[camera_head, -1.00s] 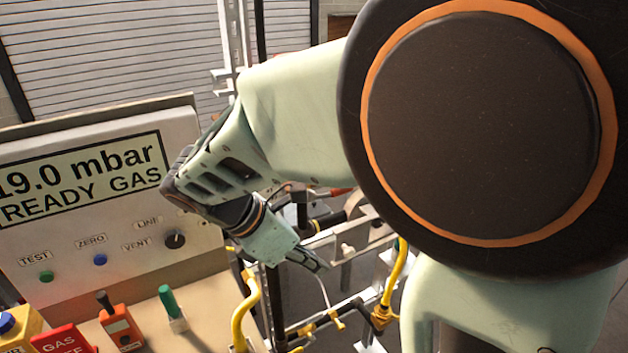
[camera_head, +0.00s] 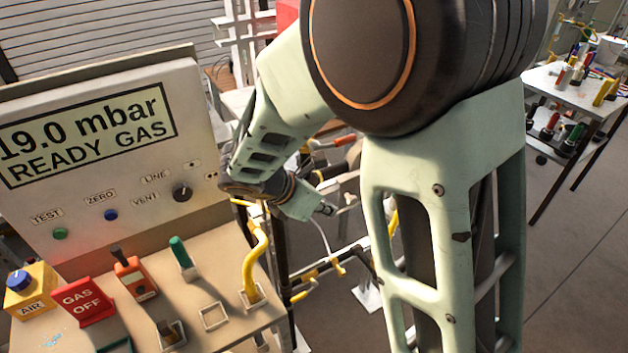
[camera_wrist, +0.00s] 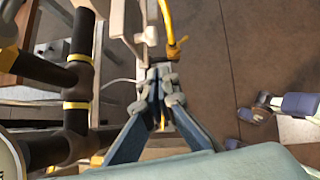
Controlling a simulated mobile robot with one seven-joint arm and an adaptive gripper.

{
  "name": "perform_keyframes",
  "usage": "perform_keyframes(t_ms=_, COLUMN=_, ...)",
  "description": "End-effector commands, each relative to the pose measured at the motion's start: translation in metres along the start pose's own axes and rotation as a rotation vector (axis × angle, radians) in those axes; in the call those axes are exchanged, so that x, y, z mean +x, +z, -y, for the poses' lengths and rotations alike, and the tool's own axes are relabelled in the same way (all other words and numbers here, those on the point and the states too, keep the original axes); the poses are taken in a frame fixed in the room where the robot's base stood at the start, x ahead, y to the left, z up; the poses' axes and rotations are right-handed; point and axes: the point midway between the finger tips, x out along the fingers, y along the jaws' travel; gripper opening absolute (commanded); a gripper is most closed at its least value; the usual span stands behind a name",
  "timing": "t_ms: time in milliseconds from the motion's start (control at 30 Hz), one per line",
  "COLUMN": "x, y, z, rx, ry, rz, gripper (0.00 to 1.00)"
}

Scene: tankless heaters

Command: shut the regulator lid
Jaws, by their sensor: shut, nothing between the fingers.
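My gripper (camera_head: 328,209) reaches down and right beside the right edge of the console, among pipes and metal brackets. In the wrist view my gripper (camera_wrist: 160,78) has its fingers together with nothing between them. A pale metal bracket or plate (camera_wrist: 127,22) and a yellow hose (camera_wrist: 170,25) lie just beyond the fingertips; I cannot tell whether anything touches. I cannot clearly make out the regulator or its lid in either view; my arm and gripper cover part of the pipe area.
The console (camera_head: 105,195) reads 19.0 mbar, READY GAS. Black pipes (camera_wrist: 75,75) run close left of my gripper. A cluttered side table (camera_head: 580,95) stands at right, with open floor before it.

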Motion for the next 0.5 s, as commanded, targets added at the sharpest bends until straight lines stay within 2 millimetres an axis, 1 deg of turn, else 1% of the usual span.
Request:
perform_keyframes(t_ms=33, x=0.008, y=0.005, z=0.001, rx=0.002, ry=-0.004, rz=0.001, gripper=0.0)
perform_keyframes(t_ms=100, x=0.016, y=0.013, z=0.001, rx=0.002, ry=-0.003, rz=0.001, gripper=0.0)
perform_keyframes(t_ms=200, x=0.025, y=0.02, z=0.001, rx=0.002, ry=-0.003, rz=0.0, gripper=0.0)
perform_keyframes(t_ms=333, x=0.031, y=0.025, z=0.0, rx=0.0, ry=-0.001, rz=0.001, gripper=0.0)
perform_keyframes(t_ms=500, x=0.033, y=0.026, z=0.0, rx=0.0, ry=0.0, rz=0.0, gripper=0.0)
